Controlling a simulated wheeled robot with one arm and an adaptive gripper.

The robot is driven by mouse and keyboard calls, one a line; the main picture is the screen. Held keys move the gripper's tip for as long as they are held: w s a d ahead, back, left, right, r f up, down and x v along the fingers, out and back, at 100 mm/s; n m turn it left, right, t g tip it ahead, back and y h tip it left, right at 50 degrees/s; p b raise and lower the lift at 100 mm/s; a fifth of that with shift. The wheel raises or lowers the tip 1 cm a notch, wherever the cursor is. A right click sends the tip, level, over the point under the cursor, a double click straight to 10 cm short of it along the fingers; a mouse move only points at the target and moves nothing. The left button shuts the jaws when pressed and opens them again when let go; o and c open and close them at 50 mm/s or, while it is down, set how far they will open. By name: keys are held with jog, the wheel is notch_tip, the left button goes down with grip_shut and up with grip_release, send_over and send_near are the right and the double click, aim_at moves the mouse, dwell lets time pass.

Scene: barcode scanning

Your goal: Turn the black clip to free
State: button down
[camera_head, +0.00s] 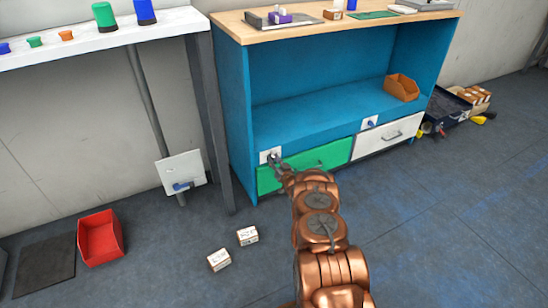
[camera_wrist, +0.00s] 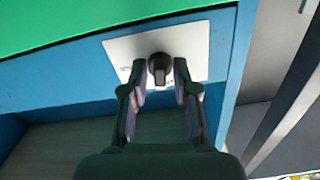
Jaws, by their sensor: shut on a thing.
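The black clip (camera_wrist: 160,66) is a small dark knob on a white plate (camera_wrist: 197,42) in the wrist view. The plate also shows in the head view (camera_head: 264,156), at the upper left of the green drawer (camera_head: 318,166). My gripper (camera_wrist: 162,76) is shut on the black clip, with one finger on each side of it. In the head view my gripper (camera_head: 277,160) reaches the plate and hides most of the clip. The clip's exact turn angle is hard to tell.
A white drawer (camera_head: 385,138) with a blue clip (camera_head: 371,124) is to the right. A white panel with a blue handle (camera_head: 182,186) stands by the left table's leg. Two small white boxes (camera_head: 219,260) and a red bin (camera_head: 101,238) are on the floor.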

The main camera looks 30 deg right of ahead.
jog(key=shift+r+n+p, duration=0.1)
jog(key=shift+n+p, duration=0.45)
jog(key=shift+n, duration=0.25)
jog(key=c, duration=1.2)
grip_release()
jog(key=shift+s, duration=0.15)
jog(key=s+a, duration=0.1)
jog(key=s, duration=1)
jog(key=shift+s, duration=0.35)
